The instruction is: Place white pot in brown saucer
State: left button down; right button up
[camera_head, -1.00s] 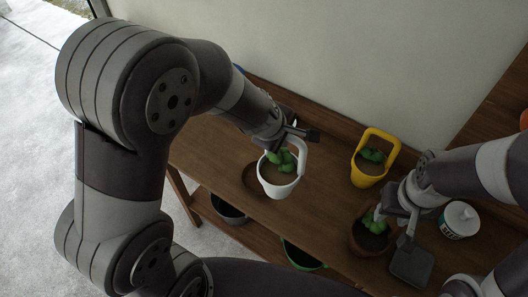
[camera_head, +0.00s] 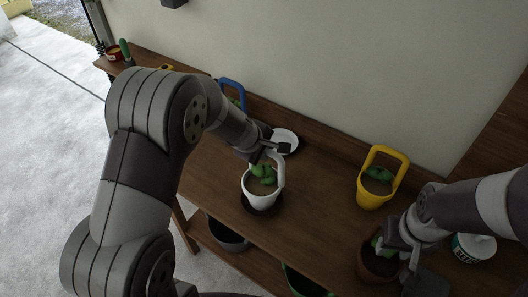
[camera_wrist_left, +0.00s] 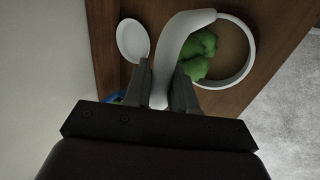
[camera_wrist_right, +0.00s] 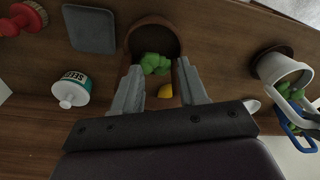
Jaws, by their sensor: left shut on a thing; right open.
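The white pot (camera_head: 258,200) with a green plant and a tall handle is upright in the head view. It is over the brown saucer (camera_head: 277,206), whose dark rim shows around its base; I cannot tell whether it rests in it. The right wrist view also shows the white pot (camera_wrist_right: 275,69) and the brown saucer (camera_wrist_right: 287,50). My left gripper (camera_head: 274,155) is shut on the pot's handle, and the left wrist view shows the handle (camera_wrist_left: 178,45) between the fingers. My right gripper (camera_wrist_right: 160,90) is open, its fingers either side of a brown pot (camera_wrist_right: 152,30).
A white saucer (camera_head: 285,140) and a blue-handled pot (camera_head: 232,90) stand behind the white pot. A yellow pot (camera_head: 370,196) stands to the right. A seed tin (camera_head: 474,247) is at the far right. Bare wooden tabletop (camera_head: 318,185) lies between the white and yellow pots.

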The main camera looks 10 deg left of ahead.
pick_arm(q)
jog(key=shift+r, duration=0.1)
jog(key=c, duration=0.9)
grip_release()
jog(key=shift+r, duration=0.15)
jog(key=s+p+v, duration=0.1)
jog(key=p+v, duration=0.2)
jog(key=v, duration=0.9)
jog(key=s+f+m+g, duration=0.1)
jog(key=s+m, duration=0.3)
jog(key=s+a+f+m+g+y, duration=0.1)
jog(key=s+f+m+g, duration=0.1)
jog(key=s+m, duration=0.3)
jog(key=s+a+f+m+g+y, duration=0.1)
jog(key=s+f+m, duration=0.1)
jog(key=s+m, duration=0.3)
jog(key=shift+s+f+g, duration=0.1)
jog(key=shift+f+g, duration=0.1)
jog(key=shift+g, duration=0.1)
